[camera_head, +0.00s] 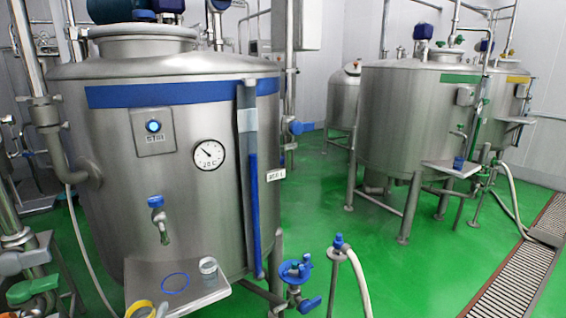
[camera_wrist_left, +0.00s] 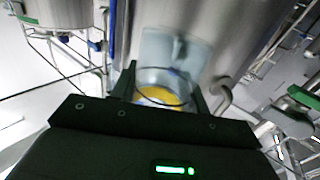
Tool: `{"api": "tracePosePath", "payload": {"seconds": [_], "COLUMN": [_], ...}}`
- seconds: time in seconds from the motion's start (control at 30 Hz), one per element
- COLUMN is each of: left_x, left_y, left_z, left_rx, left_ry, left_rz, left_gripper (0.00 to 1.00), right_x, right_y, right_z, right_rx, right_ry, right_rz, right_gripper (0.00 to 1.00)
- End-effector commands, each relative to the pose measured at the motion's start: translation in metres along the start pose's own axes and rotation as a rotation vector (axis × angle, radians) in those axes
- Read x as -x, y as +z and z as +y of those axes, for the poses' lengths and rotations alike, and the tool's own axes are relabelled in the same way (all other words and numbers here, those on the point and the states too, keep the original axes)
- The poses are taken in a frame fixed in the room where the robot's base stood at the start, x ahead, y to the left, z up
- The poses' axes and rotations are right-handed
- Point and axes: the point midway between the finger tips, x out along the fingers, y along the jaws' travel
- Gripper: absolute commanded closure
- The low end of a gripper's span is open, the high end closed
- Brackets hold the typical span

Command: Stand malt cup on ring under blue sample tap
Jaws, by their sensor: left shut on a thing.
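The malt cup (camera_wrist_left: 158,96), a clear cup with yellow in it, is between the fingers of my left gripper (camera_wrist_left: 160,82), which is shut on it. In the head view a yellow-rimmed round thing (camera_head: 138,308) at the bottom edge, partly cut off, appears to be this cup, below the shelf's front edge in the picture. The blue sample tap (camera_head: 157,218) is on the front of the near tank. Below it, the blue ring (camera_head: 175,282) lies bare on the metal shelf (camera_head: 150,275). My right gripper is not in view.
Another clear cup (camera_head: 208,268) stands on the shelf, to the right of the ring. The near tank (camera_head: 110,180) rises behind the shelf. Blue valves (camera_head: 298,270) and a hose (camera_head: 360,280) stand to the right. A farther tank (camera_head: 400,120) has its own shelf.

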Motion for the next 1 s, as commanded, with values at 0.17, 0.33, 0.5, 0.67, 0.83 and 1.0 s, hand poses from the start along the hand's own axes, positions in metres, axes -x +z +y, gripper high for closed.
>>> {"api": "tracePosePath", "payload": {"seconds": [0.17,0.33,0.5,0.67,0.83,1.0], "left_x": [0.006,0.006,0.005,0.004,0.004,0.004], "left_y": [-0.013,-0.028,-0.034,-0.035,-0.034,-0.034], "left_z": [0.071,0.105,0.115,0.115,0.114,0.114], "left_rx": [0.013,0.007,0.001,-0.001,-0.002,-0.002], "left_ry": [0.051,0.069,0.071,0.070,0.070,0.069], "left_rz": [0.005,0.002,0.001,0.000,-0.001,-0.001], "left_gripper": [0.79,0.79,0.79,0.79,0.79,0.79], "right_x": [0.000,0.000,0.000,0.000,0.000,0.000], "right_y": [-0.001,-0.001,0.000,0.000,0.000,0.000], "right_z": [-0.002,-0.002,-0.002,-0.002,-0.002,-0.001], "right_rx": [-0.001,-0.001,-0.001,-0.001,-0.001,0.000], "right_ry": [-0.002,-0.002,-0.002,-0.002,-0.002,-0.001], "right_rz": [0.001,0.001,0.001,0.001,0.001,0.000], "right_gripper": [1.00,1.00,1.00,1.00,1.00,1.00]}}
